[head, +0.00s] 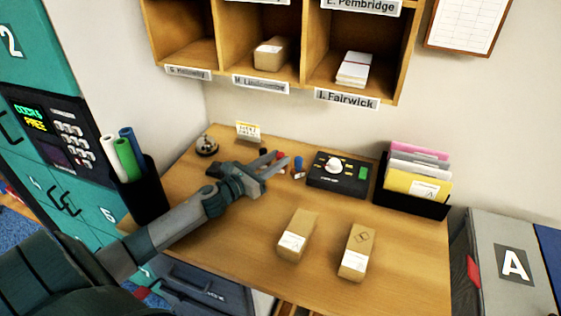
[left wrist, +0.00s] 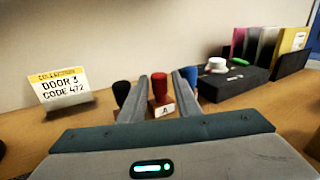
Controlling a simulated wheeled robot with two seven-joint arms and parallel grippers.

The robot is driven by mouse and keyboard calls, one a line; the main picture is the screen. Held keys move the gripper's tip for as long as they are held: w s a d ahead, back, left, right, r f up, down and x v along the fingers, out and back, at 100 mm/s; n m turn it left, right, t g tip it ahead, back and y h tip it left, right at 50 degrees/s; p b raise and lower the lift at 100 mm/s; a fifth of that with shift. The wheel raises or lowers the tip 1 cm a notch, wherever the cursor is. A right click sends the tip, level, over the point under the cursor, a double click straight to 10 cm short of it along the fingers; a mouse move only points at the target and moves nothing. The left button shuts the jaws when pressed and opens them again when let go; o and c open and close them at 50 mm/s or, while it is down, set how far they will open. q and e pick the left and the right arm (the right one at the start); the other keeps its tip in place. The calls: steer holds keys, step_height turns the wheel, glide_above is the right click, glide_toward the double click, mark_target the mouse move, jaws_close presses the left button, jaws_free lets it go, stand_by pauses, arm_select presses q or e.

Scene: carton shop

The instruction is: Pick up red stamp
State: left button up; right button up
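The red stamp (left wrist: 159,87) stands upright on the desk in the left wrist view, with a white label marked A on its base. It shows small in the head view (head: 280,155). My left gripper (left wrist: 160,90) is open, its two fingers on either side of the red stamp, with a small gap to its handle. In the head view my left gripper (head: 278,161) reaches across the desk toward the stamps. A black stamp (left wrist: 121,93) is left of the fingers and a blue stamp (left wrist: 190,75) is right of them. My right gripper is not in view.
A black device (head: 337,175) with a white knob and a black file holder (head: 412,204) stand to the right. A bell (head: 206,146) and a small sign (head: 248,131) are at the back left. Two cartons (head: 297,235) (head: 357,252) lie on the front desk.

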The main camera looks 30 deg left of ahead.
arm_select(q)
steer(key=shift+w, duration=0.45)
steer(key=shift+w+d+r+p, duration=0.1)
steer(key=shift+w+d+p, duration=0.05)
steer(key=shift+w+p, duration=0.25)
steer(key=p+x, duration=0.2)
steer(key=x, duration=0.1)
steer(key=shift+w+f, duration=0.2)
steer(key=shift+w, duration=0.15)
steer(key=shift+w+d+f, duration=0.1)
steer(key=shift+w, duration=0.25)
jaws_close()
